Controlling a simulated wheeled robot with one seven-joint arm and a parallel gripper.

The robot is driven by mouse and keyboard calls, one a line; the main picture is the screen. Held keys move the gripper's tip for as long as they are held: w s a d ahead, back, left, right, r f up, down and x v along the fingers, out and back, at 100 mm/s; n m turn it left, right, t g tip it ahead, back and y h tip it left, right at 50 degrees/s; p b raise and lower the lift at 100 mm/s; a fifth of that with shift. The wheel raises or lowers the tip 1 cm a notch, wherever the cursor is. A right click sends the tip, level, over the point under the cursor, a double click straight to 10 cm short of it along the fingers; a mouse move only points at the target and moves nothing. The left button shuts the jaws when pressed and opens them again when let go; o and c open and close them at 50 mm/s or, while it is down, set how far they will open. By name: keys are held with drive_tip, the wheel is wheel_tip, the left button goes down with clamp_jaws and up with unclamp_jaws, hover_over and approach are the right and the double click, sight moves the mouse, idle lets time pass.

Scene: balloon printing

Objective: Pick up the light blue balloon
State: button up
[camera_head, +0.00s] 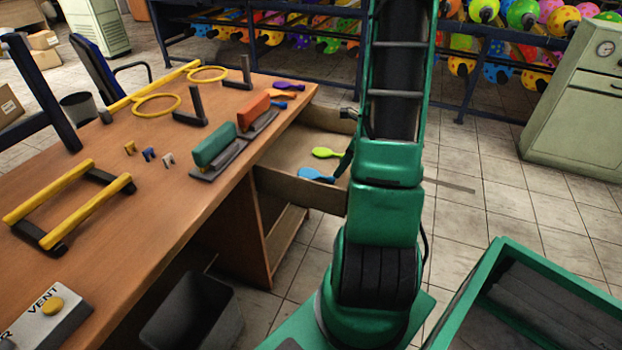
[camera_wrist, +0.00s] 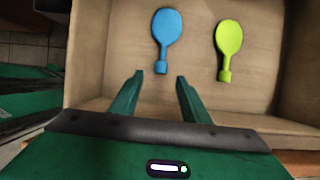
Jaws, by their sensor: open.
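The light blue balloon (camera_head: 316,175) lies flat in the open wooden drawer (camera_head: 287,188), near its front. In the wrist view the light blue balloon (camera_wrist: 166,33) lies ahead of my gripper, with its neck toward the fingers. My gripper (camera_wrist: 156,84) is open and empty, its two green fingers apart and short of the balloon. A yellow-green balloon (camera_wrist: 229,44) lies to its right in the same drawer, apart from it; it also shows in the head view (camera_head: 326,152). In the head view my arm hides most of my gripper.
The drawer walls (camera_wrist: 85,50) rise around the balloons. The wooden table (camera_head: 160,220) above the drawer holds yellow rings, clamps, and purple, orange and blue balloons (camera_head: 283,94) at its far corner. A dark bin (camera_head: 190,315) stands below. Racks of inflated balloons are behind.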

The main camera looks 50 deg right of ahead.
sight(316, 175)
drive_tip(key=shift+x, duration=3.3)
drive_tip(key=shift+w+r, duration=0.1)
drive_tip(key=c, duration=0.9)
